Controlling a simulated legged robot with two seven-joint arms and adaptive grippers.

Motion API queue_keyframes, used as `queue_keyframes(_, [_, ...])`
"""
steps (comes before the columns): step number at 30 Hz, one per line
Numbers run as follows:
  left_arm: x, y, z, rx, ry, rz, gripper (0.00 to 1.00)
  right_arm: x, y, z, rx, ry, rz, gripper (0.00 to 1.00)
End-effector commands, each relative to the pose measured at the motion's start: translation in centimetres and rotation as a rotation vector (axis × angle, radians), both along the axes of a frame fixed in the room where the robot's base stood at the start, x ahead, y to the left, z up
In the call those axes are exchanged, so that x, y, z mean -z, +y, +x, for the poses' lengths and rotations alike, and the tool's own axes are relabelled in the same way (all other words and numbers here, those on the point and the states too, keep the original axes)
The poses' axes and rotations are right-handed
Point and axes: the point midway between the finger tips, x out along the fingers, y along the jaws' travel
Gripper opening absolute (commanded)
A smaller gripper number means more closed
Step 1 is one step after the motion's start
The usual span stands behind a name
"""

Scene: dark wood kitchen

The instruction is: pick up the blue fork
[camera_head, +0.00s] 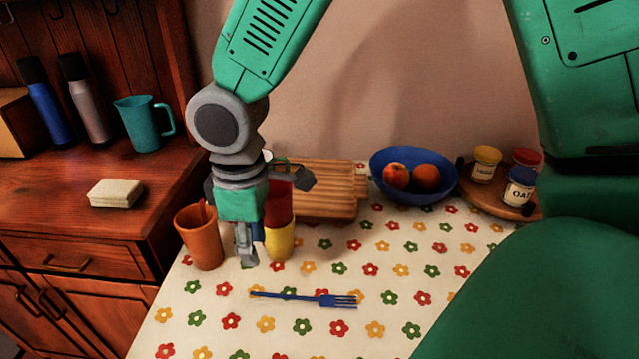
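The blue fork (305,298) lies flat on the flowered tablecloth, its handle end to the left and its tines to the right. Nothing covers it. My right gripper (246,258) points down, above and a little behind the fork's handle end in the picture, apart from it. Its fingers show close together from this angle, so whether they are open or shut is unclear. No object shows between them. My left gripper is not in view.
An orange cup (200,238) stands left of my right gripper, and a yellow cup (280,242) close behind it. A wooden board (325,190), a blue fruit bowl (415,190) and jars (487,163) stand farther back. The tablecloth around the fork is clear.

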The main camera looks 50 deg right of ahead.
Motion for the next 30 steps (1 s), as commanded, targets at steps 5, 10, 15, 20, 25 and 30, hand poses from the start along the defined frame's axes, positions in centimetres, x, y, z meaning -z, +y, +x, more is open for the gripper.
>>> queue_keyframes(5, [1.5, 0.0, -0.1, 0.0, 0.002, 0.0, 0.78, 4.0, 0.3, -0.1, -0.002, 0.006, -0.005, 0.32])
queue_keyframes(10, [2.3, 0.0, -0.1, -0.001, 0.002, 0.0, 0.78, 6.8, 0.1, 0.1, -0.002, 0.005, -0.002, 0.32])
queue_keyframes(15, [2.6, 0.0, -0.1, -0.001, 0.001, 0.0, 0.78, 7.9, -0.1, 0.1, -0.001, 0.001, 0.002, 0.32])
queue_keyframes(20, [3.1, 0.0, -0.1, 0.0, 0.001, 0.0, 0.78, 9.1, -0.3, 0.3, 0.0, 0.004, 0.003, 0.32])
queue_keyframes(25, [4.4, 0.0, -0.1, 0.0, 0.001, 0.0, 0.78, 11.7, -0.2, 0.9, -0.002, 0.004, 0.002, 0.32])
queue_keyframes(30, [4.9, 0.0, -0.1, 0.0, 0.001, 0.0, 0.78, 13.1, -0.1, 0.8, -0.002, 0.001, 0.0, 0.32])
